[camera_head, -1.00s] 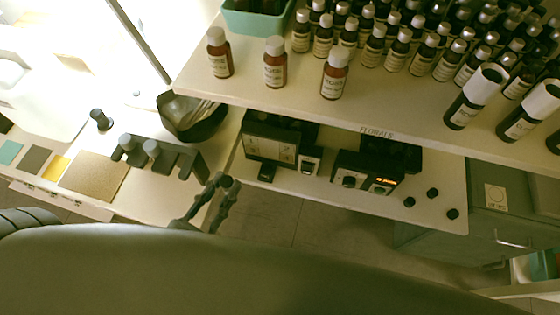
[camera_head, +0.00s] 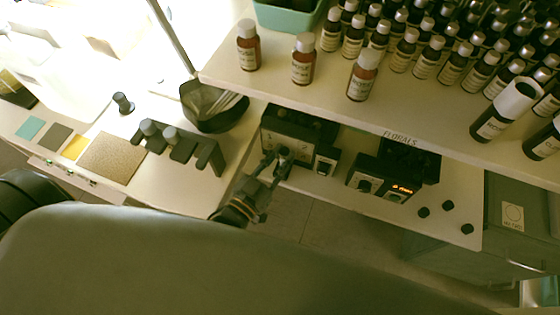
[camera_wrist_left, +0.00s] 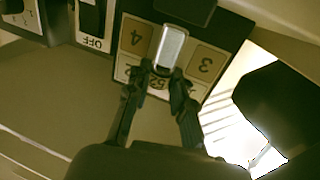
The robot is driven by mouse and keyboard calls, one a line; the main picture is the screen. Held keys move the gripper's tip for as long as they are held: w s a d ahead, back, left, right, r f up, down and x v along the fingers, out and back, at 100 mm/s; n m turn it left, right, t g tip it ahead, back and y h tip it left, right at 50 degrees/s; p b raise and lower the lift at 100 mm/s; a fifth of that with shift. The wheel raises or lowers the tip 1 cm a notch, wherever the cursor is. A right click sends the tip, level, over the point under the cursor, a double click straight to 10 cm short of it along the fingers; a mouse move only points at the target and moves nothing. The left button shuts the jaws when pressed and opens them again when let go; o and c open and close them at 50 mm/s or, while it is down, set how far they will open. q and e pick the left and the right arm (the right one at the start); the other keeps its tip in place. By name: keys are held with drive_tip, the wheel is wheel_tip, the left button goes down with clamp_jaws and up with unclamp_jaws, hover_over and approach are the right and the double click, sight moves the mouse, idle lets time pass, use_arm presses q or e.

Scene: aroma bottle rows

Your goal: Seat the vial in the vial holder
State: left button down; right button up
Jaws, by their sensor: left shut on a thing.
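My left gripper (camera_head: 279,154) is over the lower bench, in front of a black box with pale panels (camera_head: 298,128). In the left wrist view its two fingertips (camera_wrist_left: 161,78) are shut on a small silvery, round-ended piece, which I take for the vial (camera_wrist_left: 172,47). The vial shows in front of the box's panels marked 3 and 4 (camera_wrist_left: 207,63); I cannot tell whether it touches them. In the head view the vial is too small to make out. I cannot tell for sure which thing is the vial holder. My right gripper is not in view.
A grey rack (camera_head: 183,150) with round-topped pieces and a black bowl (camera_head: 213,106) stand to the left. A second black device (camera_head: 392,178) with an orange display is to the right. The shelf (camera_head: 330,105) above carries brown bottles (camera_head: 303,60). Small black knobs lie at right.

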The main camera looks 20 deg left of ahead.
use_arm(q)
wheel_tip(320, 180, down, 2)
drive_tip(key=shift+f, duration=0.1)
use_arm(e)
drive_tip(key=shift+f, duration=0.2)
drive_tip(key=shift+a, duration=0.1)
use_arm(q)
drive_tip(key=shift+f, duration=0.1)
drive_tip(key=c, duration=1.2)
unclamp_jaws()
drive_tip(key=shift+o, duration=0.2)
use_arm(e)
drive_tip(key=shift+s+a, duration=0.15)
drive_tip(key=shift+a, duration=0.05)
